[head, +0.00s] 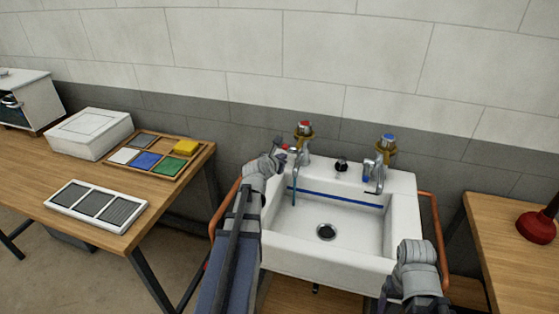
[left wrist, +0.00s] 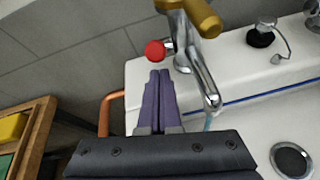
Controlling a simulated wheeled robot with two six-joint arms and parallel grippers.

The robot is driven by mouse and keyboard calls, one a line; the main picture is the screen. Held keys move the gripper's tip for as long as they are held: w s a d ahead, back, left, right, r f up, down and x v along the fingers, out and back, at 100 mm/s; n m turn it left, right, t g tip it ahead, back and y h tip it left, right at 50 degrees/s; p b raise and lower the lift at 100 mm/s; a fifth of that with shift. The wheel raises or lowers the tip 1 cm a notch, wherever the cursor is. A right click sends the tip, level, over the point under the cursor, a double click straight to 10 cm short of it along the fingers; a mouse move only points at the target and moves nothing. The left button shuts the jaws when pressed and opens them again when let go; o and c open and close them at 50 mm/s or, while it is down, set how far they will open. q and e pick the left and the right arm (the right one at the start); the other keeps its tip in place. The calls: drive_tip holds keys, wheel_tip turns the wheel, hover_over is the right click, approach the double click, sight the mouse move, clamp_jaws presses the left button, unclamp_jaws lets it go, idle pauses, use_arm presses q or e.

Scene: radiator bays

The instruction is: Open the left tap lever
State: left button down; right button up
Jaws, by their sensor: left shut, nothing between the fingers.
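The left tap (head: 305,147) is chrome with a brass body and a red cap, at the back left of the white sink (head: 405,210). Its lever ends in a red ball (left wrist: 155,51), seen in the left wrist view. My left gripper (left wrist: 160,76) is shut and empty, its fingertips just below the red ball; I cannot tell whether they touch. In the head view the left gripper (head: 280,147) is beside the left tap. A thin bluish streak (head: 294,192) hangs below its spout and looks like water. My right arm is at the sink's front right; its fingers are not clear.
The right tap (head: 377,170) has a blue cap. A black knob (head: 342,164) sits between the taps. Orange pipes (head: 443,240) run beside the sink. A table with a sorting tray (head: 192,163) stands left; a red plunger (head: 537,227) is on the right table.

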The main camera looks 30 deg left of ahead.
use_arm(q)
drive_tip(key=shift+w+r, duration=0.15)
drive_tip(key=shift+w+r+p, duration=0.55)
drive_tip(key=shift+r+p, duration=0.35)
drive_tip(key=shift+p, duration=0.05)
drive_tip(key=shift+f, duration=0.1)
drive_tip(key=shift+s, duration=0.1)
drive_tip(key=shift+s+f+b, duration=0.2)
drive_tip(key=shift+f+b, duration=0.05)
drive_tip(key=shift+b, duration=0.15)
drive_tip(key=s+f+b, duration=0.2)
drive_tip(key=s, duration=0.1)
drive_tip(key=shift+f, duration=0.2)
drive_tip(key=s+d+r+p, duration=0.1)
drive_tip(key=s+r+p, duration=0.5)
drive_tip(key=s, duration=0.1)
drive_tip(key=shift+s+d+r, duration=0.2)
drive_tip(key=shift+s+r, duration=0.05)
drive_tip(key=shift+r, duration=0.05)
